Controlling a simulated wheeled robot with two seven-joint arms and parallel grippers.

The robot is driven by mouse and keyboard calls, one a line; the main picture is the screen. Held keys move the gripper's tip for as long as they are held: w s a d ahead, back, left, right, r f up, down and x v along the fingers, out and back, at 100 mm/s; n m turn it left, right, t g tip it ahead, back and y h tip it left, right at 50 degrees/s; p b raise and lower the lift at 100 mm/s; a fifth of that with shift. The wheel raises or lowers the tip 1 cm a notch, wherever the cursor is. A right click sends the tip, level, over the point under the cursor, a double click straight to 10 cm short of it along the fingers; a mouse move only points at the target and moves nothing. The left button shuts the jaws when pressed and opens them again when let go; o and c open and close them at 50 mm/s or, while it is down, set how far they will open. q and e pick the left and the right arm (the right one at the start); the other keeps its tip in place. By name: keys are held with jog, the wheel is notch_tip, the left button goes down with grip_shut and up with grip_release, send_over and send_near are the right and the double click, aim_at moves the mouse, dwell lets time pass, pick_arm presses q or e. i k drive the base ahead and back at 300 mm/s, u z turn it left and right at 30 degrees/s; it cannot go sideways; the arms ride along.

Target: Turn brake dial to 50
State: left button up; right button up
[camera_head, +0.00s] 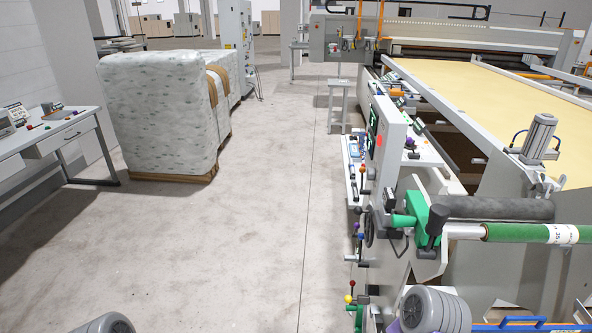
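I cannot make out a brake dial or its number marks for certain at this size. A green housing (415,212) with a dark fitting sits at the end of a roller on the machine's near side, at the right. A grey upright control panel (388,140) with a red round spot stands just behind it, seen nearly edge-on. Several small levers with coloured knobs line the machine's left edge, among them a purple one (357,226) and a red one (351,284). Neither of my grippers shows; only grey rounded parts, possibly my arms, appear at the bottom edge.
A wide concrete aisle (260,230) is clear left of the machine. A wrapped bale (160,110) stands on a pallet beyond it. A white desk (60,128) with small items lies at the far left. A green-wrapped roll (525,233) extends to the right.

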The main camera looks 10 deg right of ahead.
aim_at(371, 172)
jog(key=u, duration=0.2)
jog(key=i, duration=1)
